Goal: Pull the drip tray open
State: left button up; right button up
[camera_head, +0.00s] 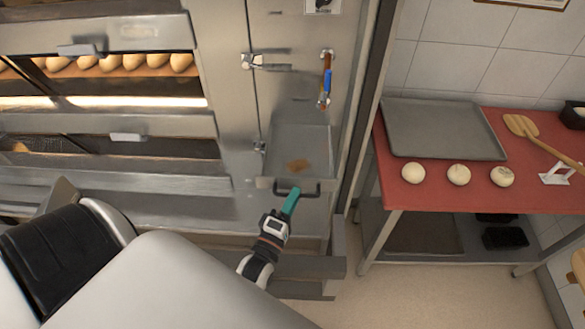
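The drip tray (312,139) is a shallow grey metal tray with a brown stain on its floor. It stands out from the oven's right-hand panel, and its inside shows from above. A dark bar handle (311,190) runs along its front edge. My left gripper (293,194) has teal fingers that reach up to the handle. The fingers look closed together on the handle's left part, and their tips are partly hidden there. My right gripper is out of view.
Deck ovens with bread rolls (110,63) stand at left. At right, a red-topped table (440,194) bears a baking tray (442,128) and dough balls (458,175). Floor (430,295) is clear in front of the table.

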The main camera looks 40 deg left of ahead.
pick_arm(q)
jog(key=b+v, duration=0.4)
jog(key=v, duration=0.8)
dwell(0.5)
jog(key=s+d+f+m+g+h, duration=0.1)
jog(key=s+d+f+m+g, duration=0.2)
jog(key=f, duration=0.7)
jog(key=s+d+f+m+g+h+b, duration=0.15)
jog(key=f+m+g, duration=0.3)
jog(key=f, duration=0.55)
jog(key=s+d+f+m+g+h, duration=0.15)
jog(key=f+m, duration=0.25)
jog(key=f, duration=0.7)
jog(key=s+a+f+m+g, duration=0.2)
jog(key=s+f+m+g, duration=0.3)
jog(key=s+f, duration=0.2)
jog(key=s+a+f+m+g, duration=0.3)
jog(key=s+f, duration=0.4)
jog(key=s, duration=0.3)
jog(key=shift+m+g+y, duration=0.4)
jog(key=shift+m+g, duration=0.5)
jog(key=shift+m, duration=0.15)
